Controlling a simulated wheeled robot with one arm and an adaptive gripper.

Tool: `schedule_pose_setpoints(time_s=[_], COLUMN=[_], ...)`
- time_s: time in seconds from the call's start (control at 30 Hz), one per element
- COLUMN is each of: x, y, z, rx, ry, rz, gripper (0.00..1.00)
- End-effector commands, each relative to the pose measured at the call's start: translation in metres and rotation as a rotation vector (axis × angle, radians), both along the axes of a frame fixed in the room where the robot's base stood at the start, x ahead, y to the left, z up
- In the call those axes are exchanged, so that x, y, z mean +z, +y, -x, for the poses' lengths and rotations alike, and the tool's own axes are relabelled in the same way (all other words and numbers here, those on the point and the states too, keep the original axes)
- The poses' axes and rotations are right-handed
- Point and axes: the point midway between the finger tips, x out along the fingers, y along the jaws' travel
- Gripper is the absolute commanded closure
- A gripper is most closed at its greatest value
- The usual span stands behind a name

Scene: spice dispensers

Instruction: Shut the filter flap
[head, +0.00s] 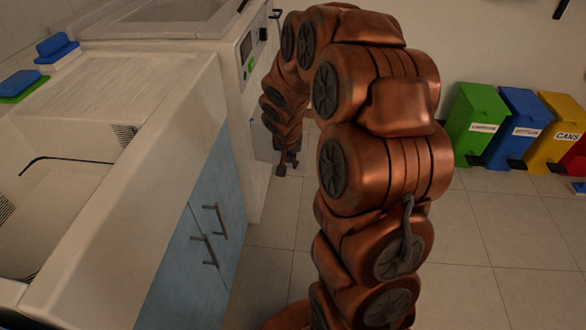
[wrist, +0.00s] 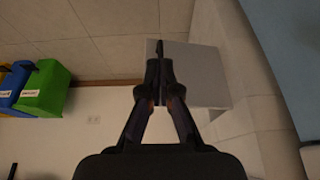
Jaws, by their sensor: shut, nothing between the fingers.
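My gripper (wrist: 160,52) is shut with nothing in it, its fingers together and pointing up in the wrist view. A light grey square panel (wrist: 205,78), which looks like the filter flap standing open, sticks out from the white machine behind the fingers. The fingers overlap its left part; I cannot tell whether they touch it. In the head view my gripper (head: 287,160) is small and low beside the front of the white machine (head: 238,110). The flap is hard to make out there, partly behind my arm.
A white sink counter (head: 160,120) with blue cabinet doors (head: 205,230) and bar handles stands at the left. Green (head: 478,120), blue (head: 518,125) and yellow (head: 562,130) bins line the right wall. The tiled floor (head: 470,260) between is clear.

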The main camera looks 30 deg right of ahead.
Motion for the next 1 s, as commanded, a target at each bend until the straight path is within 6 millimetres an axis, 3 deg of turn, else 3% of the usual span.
schedule_pose_setpoints(time_s=[0.27, 0.83, 1.0], x=[-0.023, -0.097, -0.096], y=[-0.007, -0.026, -0.035], z=[-0.006, -0.029, -0.043], rx=[-0.005, -0.004, -0.006], ry=[-0.001, -0.003, -0.005], rz=[-0.001, -0.001, -0.004], gripper=[1.00, 1.00, 1.00])
